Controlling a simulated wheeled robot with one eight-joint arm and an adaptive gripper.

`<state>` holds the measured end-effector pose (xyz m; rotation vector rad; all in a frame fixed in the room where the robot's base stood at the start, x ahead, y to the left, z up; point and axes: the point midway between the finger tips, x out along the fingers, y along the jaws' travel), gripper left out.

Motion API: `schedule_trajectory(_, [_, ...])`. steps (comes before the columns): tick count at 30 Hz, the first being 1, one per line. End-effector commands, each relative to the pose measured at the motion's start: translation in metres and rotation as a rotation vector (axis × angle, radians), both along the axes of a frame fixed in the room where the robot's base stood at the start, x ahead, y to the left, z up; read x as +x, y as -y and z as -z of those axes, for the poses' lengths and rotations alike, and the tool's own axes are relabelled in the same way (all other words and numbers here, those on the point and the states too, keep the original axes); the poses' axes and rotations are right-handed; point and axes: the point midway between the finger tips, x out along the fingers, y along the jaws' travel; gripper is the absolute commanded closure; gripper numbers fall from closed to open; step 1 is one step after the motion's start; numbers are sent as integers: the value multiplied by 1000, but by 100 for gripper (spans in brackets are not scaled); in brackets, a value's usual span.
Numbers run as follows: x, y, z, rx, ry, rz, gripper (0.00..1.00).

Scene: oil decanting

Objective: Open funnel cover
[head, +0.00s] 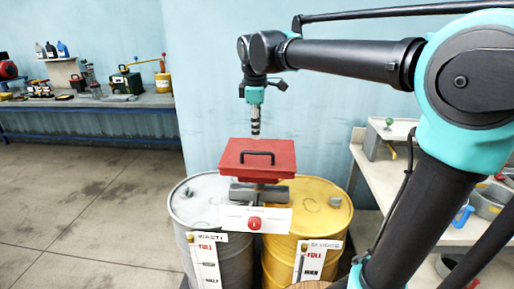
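The red funnel cover (240,164) is a flat, box-like lid with a dark handle (257,154) on its top. It looks shut and sits at the back between two drums. My gripper (255,132) hangs above the cover, pointing down, with a teal band over dark, narrow fingers. The fingertips are small in this view, and I cannot tell whether they are open or shut. A gap shows between the fingertips and the handle in the picture, and nothing visible hangs from the gripper. The funnel's inside is hidden under the cover.
A grey drum (194,207) stands left and a yellow drum (318,205) right, with a white panel bearing a red button (255,223) in front. Shelves (385,175) stand at the right. A cluttered workbench (80,103) is far left. The left floor is clear.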

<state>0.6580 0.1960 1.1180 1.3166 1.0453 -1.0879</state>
Motion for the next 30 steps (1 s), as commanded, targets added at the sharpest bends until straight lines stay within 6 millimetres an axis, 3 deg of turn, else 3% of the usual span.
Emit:
schedule_trajectory(6, [9,0,42,0,0,1,67])
schedule_trajectory(12, [14,0,70,0,0,0,67])
schedule_trajectory(18, [16,1,82,0,0,0,67])
schedule_trajectory(26, [16,1,83,0,0,0,67])
schedule_trajectory(30, [16,1,83,0,0,0,82])
